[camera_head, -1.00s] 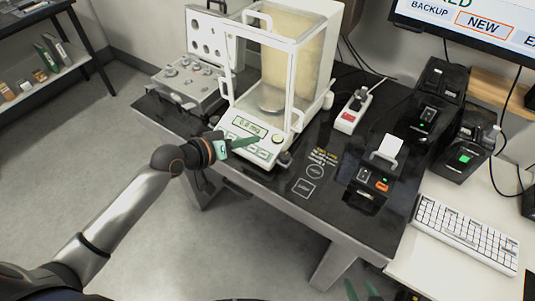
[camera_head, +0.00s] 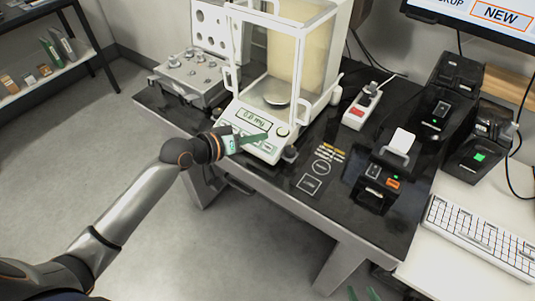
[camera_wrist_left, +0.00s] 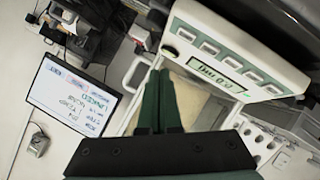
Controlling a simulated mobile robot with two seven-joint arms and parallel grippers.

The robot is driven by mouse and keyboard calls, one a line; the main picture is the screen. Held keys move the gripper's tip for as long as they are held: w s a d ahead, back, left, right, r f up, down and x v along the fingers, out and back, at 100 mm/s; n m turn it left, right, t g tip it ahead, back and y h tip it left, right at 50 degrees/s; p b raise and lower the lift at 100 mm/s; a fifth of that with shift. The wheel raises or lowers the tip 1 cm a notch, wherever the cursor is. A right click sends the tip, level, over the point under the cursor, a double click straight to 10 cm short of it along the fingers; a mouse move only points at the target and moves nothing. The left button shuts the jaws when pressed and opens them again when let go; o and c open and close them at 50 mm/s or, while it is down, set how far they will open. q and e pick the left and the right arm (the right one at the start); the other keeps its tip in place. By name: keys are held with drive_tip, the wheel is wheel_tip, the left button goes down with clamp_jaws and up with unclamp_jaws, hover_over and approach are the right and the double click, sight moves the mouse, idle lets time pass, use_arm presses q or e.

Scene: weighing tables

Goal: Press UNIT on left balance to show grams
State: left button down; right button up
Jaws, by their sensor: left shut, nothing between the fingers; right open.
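The balance (camera_head: 265,154) is white with a glass draught shield and stands on the black table. Its display (camera_head: 256,117) also shows in the wrist view (camera_wrist_left: 215,77); it seems to read 0.0 mg, though blurred. A row of keys lies along its front panel; I cannot read a UNIT label. My left gripper (camera_head: 262,137) is shut and empty, its green fingers over the front panel and covering part of the keys. They also show in the wrist view (camera_wrist_left: 158,75). I cannot tell whether the tips touch. My right gripper (camera_head: 362,293) is open at the bottom edge, mostly cut off.
A weight case (camera_head: 185,85) with an open lid stands left of the balance. A power strip (camera_head: 360,108), a small printer (camera_head: 385,178) and other black devices are to the right. A keyboard (camera_head: 480,235) lies on the white desk, below a monitor (camera_head: 490,18).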

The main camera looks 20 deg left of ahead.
sight(268, 148)
use_arm(q)
drive_tip(key=f+b, duration=0.1)
drive_tip(key=w+f+b, duration=0.1)
drive_tip(key=f, duration=0.1)
drive_tip(key=shift+d+f, duration=0.1)
drive_tip(key=shift+d, duration=0.1)
drive_tip(key=shift+w+d+f+b, duration=0.1)
drive_tip(key=shift+w+f+b, duration=0.15)
drive_tip(key=shift+f+b, duration=0.25)
use_arm(e)
drive_tip(key=shift+f, duration=2.05)
use_arm(q)
drive_tip(key=shift+f, duration=0.15)
drive_tip(key=shift+w+f, duration=0.15)
drive_tip(key=shift+f, duration=0.1)
use_arm(e)
drive_tip(key=shift+f, duration=0.1)
use_arm(q)
drive_tip(key=shift+w+d+f, duration=0.1)
drive_tip(key=shift+f, duration=0.25)
use_arm(e)
drive_tip(key=shift+f, duration=0.15)
use_arm(q)
drive_tip(key=shift+r, duration=0.1)
drive_tip(key=shift+s+r+p, duration=0.25)
drive_tip(key=shift+r+p, duration=0.35)
drive_tip(key=shift+p, duration=0.1)
use_arm(e)
drive_tip(key=shift+r, duration=0.95)
